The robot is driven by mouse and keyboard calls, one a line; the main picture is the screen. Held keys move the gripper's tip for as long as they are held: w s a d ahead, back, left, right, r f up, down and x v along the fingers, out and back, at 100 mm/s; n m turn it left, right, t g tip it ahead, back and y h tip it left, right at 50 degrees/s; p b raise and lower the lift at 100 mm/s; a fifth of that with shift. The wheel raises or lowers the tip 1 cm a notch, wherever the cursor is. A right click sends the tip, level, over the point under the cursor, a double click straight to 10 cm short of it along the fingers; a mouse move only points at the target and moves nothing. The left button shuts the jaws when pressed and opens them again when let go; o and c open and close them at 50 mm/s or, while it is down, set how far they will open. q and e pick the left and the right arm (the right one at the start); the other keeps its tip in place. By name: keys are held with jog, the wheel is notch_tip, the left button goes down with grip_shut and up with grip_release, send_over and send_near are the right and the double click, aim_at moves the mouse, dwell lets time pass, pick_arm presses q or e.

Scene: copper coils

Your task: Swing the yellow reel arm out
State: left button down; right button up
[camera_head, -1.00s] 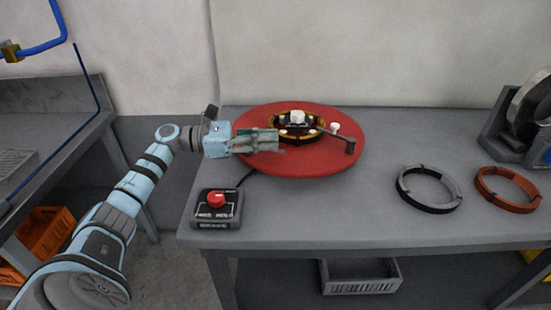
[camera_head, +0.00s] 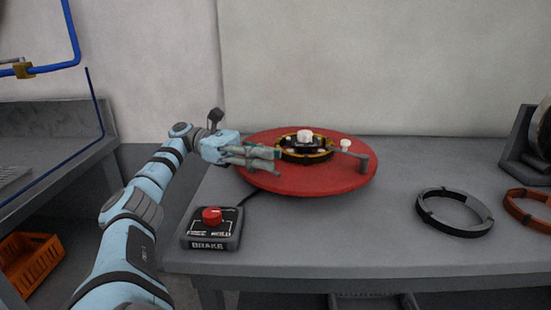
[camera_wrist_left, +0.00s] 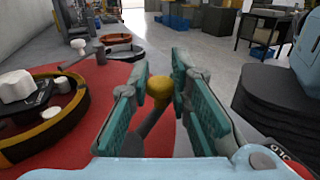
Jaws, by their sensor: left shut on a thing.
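A flat red disc (camera_head: 330,184) lies on the grey bench, with a black and gold hub (camera_head: 305,148) at its middle. My left gripper (camera_head: 277,160) is over the disc's left part, beside the hub. In the left wrist view, a yellow knob (camera_wrist_left: 160,87) on a short stem shows between its teal finger pads (camera_wrist_left: 160,100); I take the knob to be the yellow reel arm's. The left gripper is shut on it. In the head view my fingers hide the yellow knob. A grey arm (camera_head: 362,161) with a white knob reaches right from the hub. My right gripper is not in view.
A brake box (camera_head: 212,228) with a red button stands at the bench's front left. A black coil ring (camera_head: 454,213) and a copper ring (camera_head: 530,208) lie at the right. A dark stand (camera_head: 528,150) is at the far right. Bare bench separates disc and rings.

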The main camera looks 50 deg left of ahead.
pick_arm(q)
jog(key=shift+f, duration=0.25)
jog(key=c, duration=1.5)
grip_release()
jog(key=shift+s, duration=0.15)
jog(key=shift+o, duration=0.2)
jog(key=shift+a, duration=0.2)
jog(key=shift+r, duration=0.2)
notch_tip(320, 180, up, 10)
jog(key=shift+f, duration=0.2)
